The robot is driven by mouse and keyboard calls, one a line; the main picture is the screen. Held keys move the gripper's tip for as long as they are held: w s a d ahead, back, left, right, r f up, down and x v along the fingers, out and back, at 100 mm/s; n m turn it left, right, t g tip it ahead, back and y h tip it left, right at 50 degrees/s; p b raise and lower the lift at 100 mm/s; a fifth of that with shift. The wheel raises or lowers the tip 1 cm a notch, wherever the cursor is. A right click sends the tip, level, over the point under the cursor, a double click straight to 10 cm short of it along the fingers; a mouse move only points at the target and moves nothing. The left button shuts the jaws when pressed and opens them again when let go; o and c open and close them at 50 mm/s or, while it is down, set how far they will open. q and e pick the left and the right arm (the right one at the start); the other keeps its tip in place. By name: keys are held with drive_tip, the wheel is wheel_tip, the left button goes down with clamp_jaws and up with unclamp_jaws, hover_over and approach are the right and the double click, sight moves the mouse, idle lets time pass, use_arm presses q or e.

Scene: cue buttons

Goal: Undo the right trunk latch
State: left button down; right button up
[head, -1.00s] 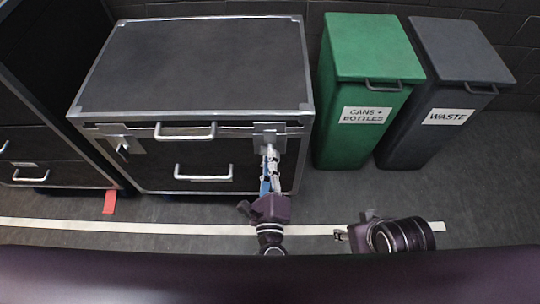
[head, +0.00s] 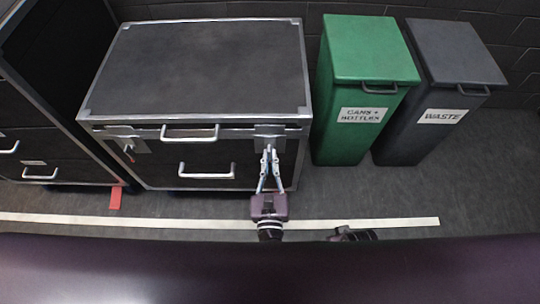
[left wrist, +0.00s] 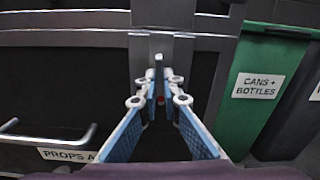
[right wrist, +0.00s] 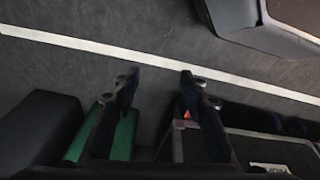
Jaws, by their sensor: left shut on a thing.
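The black trunk (head: 200,65) with silver edges stands in the head view. Its right latch (head: 269,131) is a grey plate at the front right, just under the lid edge. In the left wrist view the latch (left wrist: 158,62) shows a small upright lever. My left gripper (head: 268,153) is at this latch, its fingers closed on the lever from both sides; the fingertips hide part of it. The left latch (head: 128,152) is at the trunk's front left, with a small lever sticking out. My right gripper (right wrist: 158,80) is open and empty, away from the trunk, over the floor.
A green bin (head: 365,90) and a dark waste bin (head: 445,95) stand right of the trunk. Another dark case (head: 45,110) stands at left. A white line (head: 340,224) crosses the floor. Two handles, the upper one (head: 190,134), are on the trunk front.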

use_arm(q)
drive_tip(key=shift+w+r+m, duration=0.1)
drive_tip(key=shift+m, duration=0.6)
use_arm(e)
drive_tip(key=shift+s+f, duration=0.25)
drive_tip(key=shift+f, duration=0.25)
drive_tip(key=shift+s+f, duration=0.2)
drive_tip(key=shift+f, duration=0.25)
use_arm(q)
drive_tip(key=c, duration=2.1)
unclamp_jaws()
drive_tip(key=shift+s, duration=0.35)
drive_tip(key=s, duration=1.1)
drive_tip(key=shift+s, duration=0.2)
